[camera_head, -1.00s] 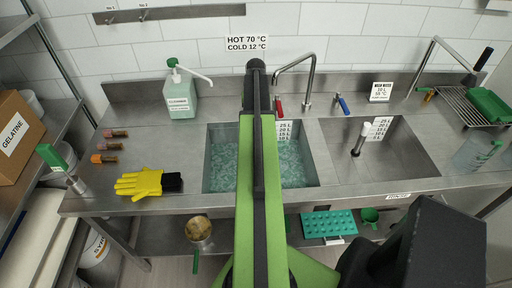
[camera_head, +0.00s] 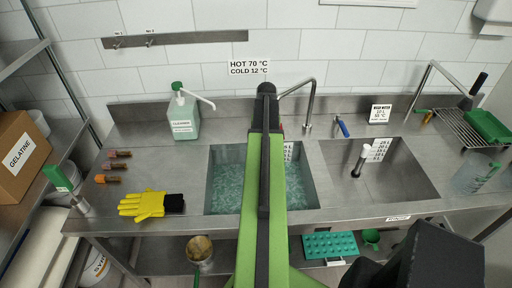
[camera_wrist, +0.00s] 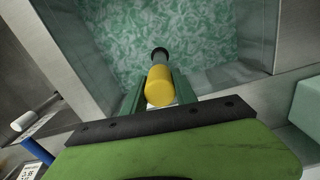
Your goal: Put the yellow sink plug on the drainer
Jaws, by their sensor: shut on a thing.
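The yellow sink plug (camera_wrist: 160,86), a yellow cylinder with a dark end, sits between the green fingers of my gripper (camera_wrist: 160,97) in the wrist view. My gripper is shut on it, above the water-filled left basin (camera_wrist: 115,45). In the head view my own arm hides the gripper and the plug. The drainer (camera_head: 455,128) is a wire rack at the far right of the counter, beyond the empty right basin (camera_head: 400,180). A green tray (camera_head: 488,126) rests on its right part, and a dark-handled tool stands at its back.
A tap (camera_head: 312,100) rises behind the basins. A clear jug (camera_head: 474,178) is in front of the drainer. A cleanser bottle (camera_head: 185,115) and yellow gloves (camera_head: 150,204) are on the left.

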